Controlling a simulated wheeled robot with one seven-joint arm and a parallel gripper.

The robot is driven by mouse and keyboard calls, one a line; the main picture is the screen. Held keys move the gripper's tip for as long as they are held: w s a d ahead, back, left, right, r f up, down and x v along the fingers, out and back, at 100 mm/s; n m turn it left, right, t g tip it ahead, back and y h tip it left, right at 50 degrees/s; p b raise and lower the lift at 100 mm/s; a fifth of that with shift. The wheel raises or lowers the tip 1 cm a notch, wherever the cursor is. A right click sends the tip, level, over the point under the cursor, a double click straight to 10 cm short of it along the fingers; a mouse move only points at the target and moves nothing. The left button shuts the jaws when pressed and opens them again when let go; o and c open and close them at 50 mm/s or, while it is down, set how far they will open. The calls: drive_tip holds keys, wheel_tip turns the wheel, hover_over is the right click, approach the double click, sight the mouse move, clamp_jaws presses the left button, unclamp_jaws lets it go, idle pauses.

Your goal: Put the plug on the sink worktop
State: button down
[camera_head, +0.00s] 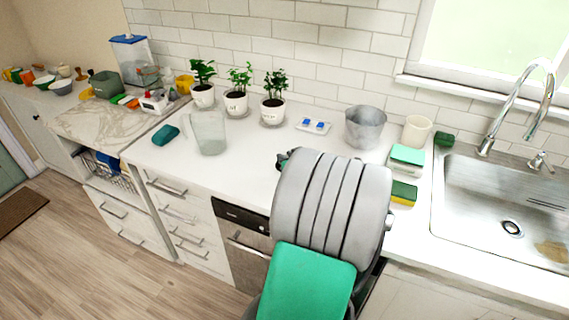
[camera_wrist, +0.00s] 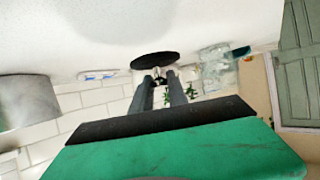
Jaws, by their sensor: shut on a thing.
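The plug (camera_wrist: 155,60) shows in the wrist view as a black round disc with a small metallic part below it. My gripper (camera_wrist: 161,76) is shut on that metallic part, between its two dark fingertips. The white sink worktop (camera_head: 245,150) runs along the wall in the head view; it fills the top of the wrist view (camera_wrist: 200,25), which looks upside down. The disc overlaps the worktop in the picture; I cannot tell whether they touch. In the head view my arm hides the plug and most of my gripper. The sink (camera_head: 480,205) is at the right.
A metal bucket (camera_head: 365,128), a cream cup (camera_head: 416,131) and sponges (camera_head: 403,193) stand near the sink. A small tray with blue items (camera_head: 314,126), potted plants (camera_head: 272,108) and a clear jug (camera_head: 209,133) stand farther left. The worktop between jug and arm is clear.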

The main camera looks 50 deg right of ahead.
drive_tip(key=f, duration=0.3)
drive_tip(key=w+f+p, duration=0.1)
drive_tip(key=shift+w+d+f, duration=0.1)
drive_tip(key=shift+d+f, duration=0.1)
drive_tip(key=shift+d, duration=0.1)
drive_tip(key=shift+f, duration=0.1)
drive_tip(key=shift+f, duration=0.2)
drive_tip(key=c, duration=1.3)
unclamp_jaws()
drive_tip(key=shift+r, duration=0.1)
